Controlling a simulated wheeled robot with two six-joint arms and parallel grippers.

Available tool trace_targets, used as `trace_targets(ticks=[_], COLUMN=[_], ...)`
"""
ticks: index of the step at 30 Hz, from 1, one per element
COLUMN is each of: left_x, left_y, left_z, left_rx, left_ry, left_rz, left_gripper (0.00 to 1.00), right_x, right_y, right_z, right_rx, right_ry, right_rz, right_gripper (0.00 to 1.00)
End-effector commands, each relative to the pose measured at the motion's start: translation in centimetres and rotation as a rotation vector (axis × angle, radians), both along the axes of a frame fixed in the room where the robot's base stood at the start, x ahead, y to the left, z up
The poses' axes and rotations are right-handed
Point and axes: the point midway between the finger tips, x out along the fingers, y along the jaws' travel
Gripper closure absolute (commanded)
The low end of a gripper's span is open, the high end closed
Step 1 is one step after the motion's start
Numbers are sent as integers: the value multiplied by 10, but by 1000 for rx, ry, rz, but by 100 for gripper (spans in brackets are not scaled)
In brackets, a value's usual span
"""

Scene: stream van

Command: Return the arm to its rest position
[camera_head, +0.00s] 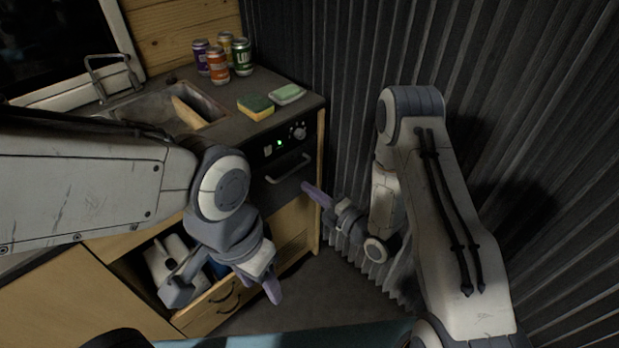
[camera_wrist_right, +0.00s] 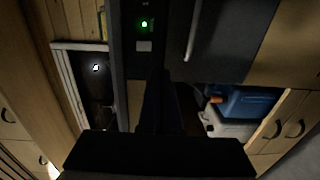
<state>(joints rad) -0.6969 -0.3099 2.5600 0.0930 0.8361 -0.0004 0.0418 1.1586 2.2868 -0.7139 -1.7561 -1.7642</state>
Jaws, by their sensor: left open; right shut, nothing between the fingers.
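My left arm comes in from the left in the head view. Its gripper (camera_head: 222,297) hangs low in front of the cabinet, open, with its fingers wide apart over the open drawer. Nothing shows between them. My right arm stands on the right. Its gripper (camera_head: 312,191) points left toward the front of the oven, with its fingers together and empty. I cannot tell whether it touches the oven. In the right wrist view the gripper's dark silhouette (camera_wrist_right: 160,152) covers the bottom middle and hides part of the cabinet.
The oven (camera_head: 287,165) has a green light and a handle. The drawer (camera_head: 222,303) is open and holds white and blue things. Several cans (camera_head: 217,66), a sponge (camera_head: 256,106) and a sink (camera_head: 150,105) are on the counter. A corrugated wall (camera_head: 345,90) stands close behind my right arm.

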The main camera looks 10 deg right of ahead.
Motion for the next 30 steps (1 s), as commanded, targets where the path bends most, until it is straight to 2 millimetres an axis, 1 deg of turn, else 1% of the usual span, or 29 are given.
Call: trace_targets(ticks=[5, 7, 9, 11, 14, 16, 18, 20, 23, 26, 29, 30], left_x=[0, 0, 0, 0, 0, 0, 0, 0, 0, 0, 0, 0], left_y=[0, 0, 0, 0, 0, 0, 0, 0, 0, 0, 0, 0], left_z=[0, 2, 5, 8, 15, 20, 25, 29, 35, 42, 48, 51], left_rx=[0, 0, 0, 0, 0, 0, 0, 0, 0, 0, 0, 0], left_ry=[0, 0, 0, 0, 0, 0, 0, 0, 0, 0, 0, 0], left_rz=[0, 0, 0, 0, 0, 0, 0, 0, 0, 0, 0, 0], left_gripper=[50, 50, 50, 50, 50, 50, 50, 50, 50, 50, 50, 50], right_x=[0, 2, 6, 9, 13, 12, 6, -3, -26, -58, -100, -120], right_y=[1, 4, 11, 20, 34, 41, 46, 48, 48, 46, 43, 41], right_z=[0, 3, 8, 14, 28, 40, 52, 64, 87, 111, 136, 145], right_rx=[0, -5, -17, -33, -57, -66, -64, -53, -17, 41, 109, 136], right_ry=[2, 19, 65, 135, 297, 427, 555, 664, 838, 1006, 1172, 1238], right_rz=[1, 6, 16, 21, 1, -42, -104, -169, -294, -437, -588, -648], right_gripper=[100, 100, 100, 100, 100, 100, 100, 100, 100, 100, 100, 100])
